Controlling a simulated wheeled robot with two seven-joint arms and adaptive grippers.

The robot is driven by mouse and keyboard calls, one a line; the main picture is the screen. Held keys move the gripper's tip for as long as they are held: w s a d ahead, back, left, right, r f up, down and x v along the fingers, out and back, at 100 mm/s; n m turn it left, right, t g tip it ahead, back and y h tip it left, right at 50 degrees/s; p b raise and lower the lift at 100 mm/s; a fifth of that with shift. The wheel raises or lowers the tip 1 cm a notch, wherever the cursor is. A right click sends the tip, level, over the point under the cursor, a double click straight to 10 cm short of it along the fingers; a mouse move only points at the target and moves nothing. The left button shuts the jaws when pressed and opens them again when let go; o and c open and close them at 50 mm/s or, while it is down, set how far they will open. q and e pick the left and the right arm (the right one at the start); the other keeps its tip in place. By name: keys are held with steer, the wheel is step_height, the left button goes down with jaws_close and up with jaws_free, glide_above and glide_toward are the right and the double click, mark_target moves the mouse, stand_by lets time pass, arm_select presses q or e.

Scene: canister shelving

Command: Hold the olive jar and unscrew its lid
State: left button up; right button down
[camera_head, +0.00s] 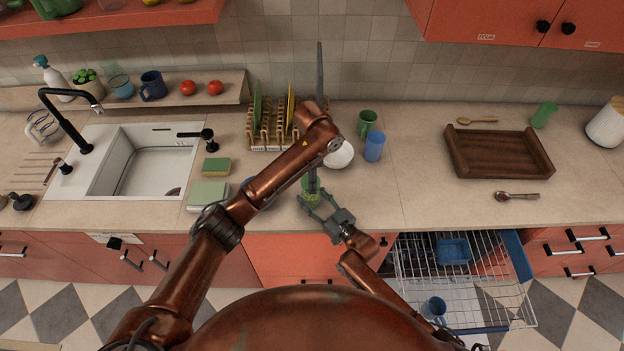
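A small green jar (308,192), which looks like the olive jar, stands on the counter near its front edge and is partly covered by my grippers. My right gripper (313,198) reaches in from the lower right, with its fingers on either side of the jar's body. Whether both fingers touch the jar is too small to tell.
A dish rack (269,144) with plates, a white bowl (341,156), a blue cup (374,146) and a green mug (366,122) stand behind. A wooden tray (498,176) is at right, a sink (139,177) at left. An open dishwasher rack (480,285) juts out below.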

arm_select(q)
step_height(320, 180, up, 3)
steer(key=shift+r, duration=0.2)
arm_select(e)
steer(key=c, duration=0.9)
jaws_free()
steer(key=shift+c, duration=0.2)
